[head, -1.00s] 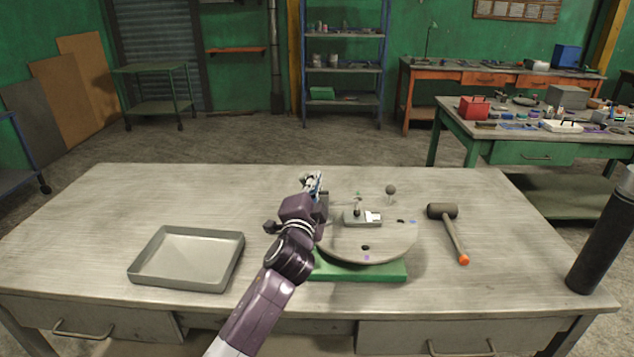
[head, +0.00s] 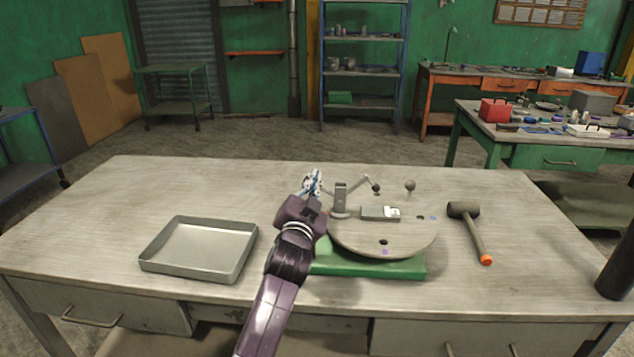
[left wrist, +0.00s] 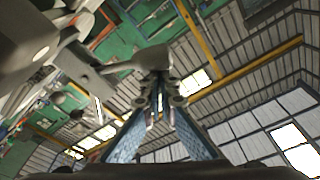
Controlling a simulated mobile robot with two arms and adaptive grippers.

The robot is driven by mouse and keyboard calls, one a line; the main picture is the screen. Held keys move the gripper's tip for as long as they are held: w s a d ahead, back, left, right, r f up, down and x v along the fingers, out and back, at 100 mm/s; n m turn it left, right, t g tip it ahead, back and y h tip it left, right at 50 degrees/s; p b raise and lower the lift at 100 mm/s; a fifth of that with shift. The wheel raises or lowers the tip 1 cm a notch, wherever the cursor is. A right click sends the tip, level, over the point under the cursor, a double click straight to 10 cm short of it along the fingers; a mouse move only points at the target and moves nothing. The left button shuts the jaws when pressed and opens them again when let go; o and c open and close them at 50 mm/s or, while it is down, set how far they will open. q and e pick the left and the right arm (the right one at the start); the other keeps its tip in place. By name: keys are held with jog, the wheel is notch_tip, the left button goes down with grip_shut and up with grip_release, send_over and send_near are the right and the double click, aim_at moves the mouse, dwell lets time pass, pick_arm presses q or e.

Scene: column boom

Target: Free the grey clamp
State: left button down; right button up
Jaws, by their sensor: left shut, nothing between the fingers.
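A grey clamp (head: 340,199) stands at the back left of a round grey disc (head: 352,238). Its thin arm (head: 358,186) rises to the right and bends down to a dark tip (head: 376,188). The tip appears apart from and above a grey block (head: 379,213) with a white label, lying on the disc. My left gripper (head: 313,182) is shut and empty, just left of the clamp, pointing up. In the left wrist view my shut fingers (left wrist: 160,92) show close by a grey rounded part; I cannot tell if they touch. My right gripper is out of view.
The disc sits on a green base (head: 372,268). A dark ball knob (head: 410,186) stands behind it. A mallet (head: 474,232) lies to the right, an empty grey tray (head: 160,268) to the left. A dark cylinder (head: 618,270) stands at the right edge.

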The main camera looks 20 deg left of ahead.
pick_arm(q)
jog(key=shift+a+f+n, duration=0.1)
jog(key=shift+f+n, duration=0.05)
jog(key=shift+n, duration=0.15)
dwell(0.4)
jog(key=v, duration=1.2)
